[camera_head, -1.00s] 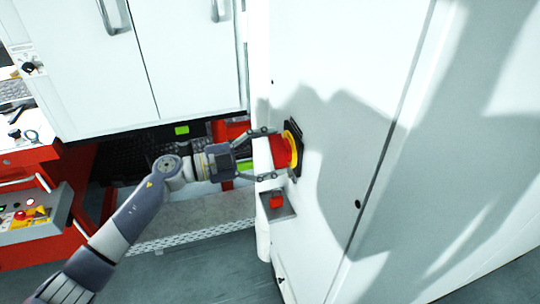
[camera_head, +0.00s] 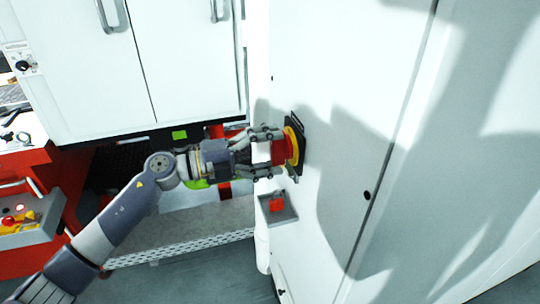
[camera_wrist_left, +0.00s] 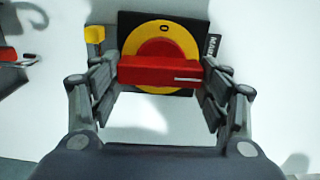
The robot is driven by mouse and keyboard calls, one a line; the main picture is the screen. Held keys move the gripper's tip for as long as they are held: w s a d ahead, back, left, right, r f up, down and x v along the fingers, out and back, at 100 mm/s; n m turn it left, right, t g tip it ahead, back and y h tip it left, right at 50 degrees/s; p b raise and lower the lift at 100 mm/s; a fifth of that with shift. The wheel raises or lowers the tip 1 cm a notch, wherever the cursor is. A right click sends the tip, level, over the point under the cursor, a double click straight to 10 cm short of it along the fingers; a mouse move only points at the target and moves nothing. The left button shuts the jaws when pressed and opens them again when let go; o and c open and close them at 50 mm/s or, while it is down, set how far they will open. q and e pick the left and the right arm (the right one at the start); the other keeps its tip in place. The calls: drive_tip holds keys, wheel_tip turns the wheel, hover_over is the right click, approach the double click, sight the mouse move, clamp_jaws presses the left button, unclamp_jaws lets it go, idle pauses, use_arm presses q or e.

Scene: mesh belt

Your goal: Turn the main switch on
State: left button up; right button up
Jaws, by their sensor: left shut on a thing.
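The main switch has a red handle (camera_head: 279,152) on a yellow disc (camera_head: 295,143) and a black plate, fixed to the white cabinet. In the left wrist view, the red bar handle (camera_wrist_left: 160,71) lies across the picture, over the yellow disc (camera_wrist_left: 160,37); the black plate (camera_wrist_left: 196,22) is behind it. A partly hidden label shows at its right. My left gripper (camera_head: 276,153) is shut on the red handle, with one finger at each end of the bar in the left wrist view (camera_wrist_left: 160,76). My right gripper is not in view.
A small red part in a grey holder (camera_head: 277,206) sits just below the switch. The white cabinet face (camera_head: 350,70) is flat around it. White double doors (camera_head: 170,60) stand behind my arm. A control panel (camera_head: 28,222) is at the left.

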use_arm(q)
drive_tip(key=shift+m, duration=0.3)
drive_tip(key=o, duration=1.1)
drive_tip(key=shift+d, duration=0.1)
drive_tip(key=shift+c, duration=0.2)
drive_tip(key=v, duration=1.2)
